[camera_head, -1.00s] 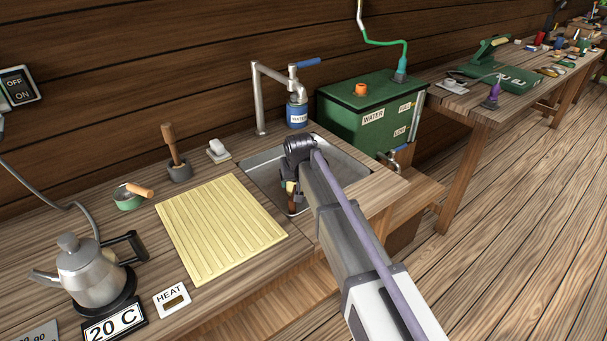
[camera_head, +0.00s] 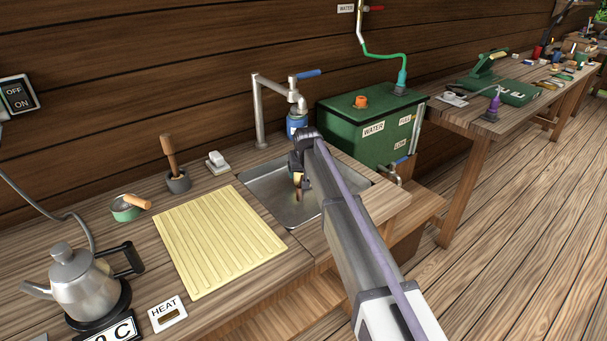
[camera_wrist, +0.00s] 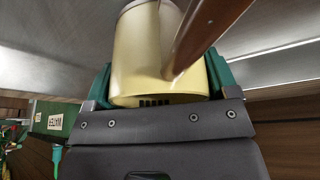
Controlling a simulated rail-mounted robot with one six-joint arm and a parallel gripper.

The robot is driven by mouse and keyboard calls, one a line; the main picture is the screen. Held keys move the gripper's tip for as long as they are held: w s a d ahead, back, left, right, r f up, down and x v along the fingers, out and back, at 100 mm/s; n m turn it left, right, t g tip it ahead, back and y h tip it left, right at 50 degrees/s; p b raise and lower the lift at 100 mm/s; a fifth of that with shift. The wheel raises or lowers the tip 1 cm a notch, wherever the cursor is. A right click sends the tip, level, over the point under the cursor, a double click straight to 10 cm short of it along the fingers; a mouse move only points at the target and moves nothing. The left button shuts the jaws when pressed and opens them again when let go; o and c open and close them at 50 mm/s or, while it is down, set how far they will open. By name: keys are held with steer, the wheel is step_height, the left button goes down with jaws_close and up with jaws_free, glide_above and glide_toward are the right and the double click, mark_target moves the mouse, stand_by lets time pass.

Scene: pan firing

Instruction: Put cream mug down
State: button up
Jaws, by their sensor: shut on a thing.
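The cream mug (camera_wrist: 142,58) is large in the wrist view, between the green fingers of my gripper (camera_wrist: 158,82). The gripper is shut on it. A brown wooden bar with rivets (camera_wrist: 205,30) crosses in front of the mug; I cannot tell whether it is the mug's handle. In the head view my gripper (camera_head: 298,178) hangs over the metal sink (camera_head: 262,190). Only a small cream patch of the mug shows there; the arm hides the rest.
A yellow ribbed mat (camera_head: 220,240) lies clear left of the sink. Behind the sink stand a tap (camera_head: 258,110) and a green water tank (camera_head: 350,125).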

steer(key=o, duration=0.5)
steer(key=shift+f, duration=0.1)
steer(key=o, duration=0.4)
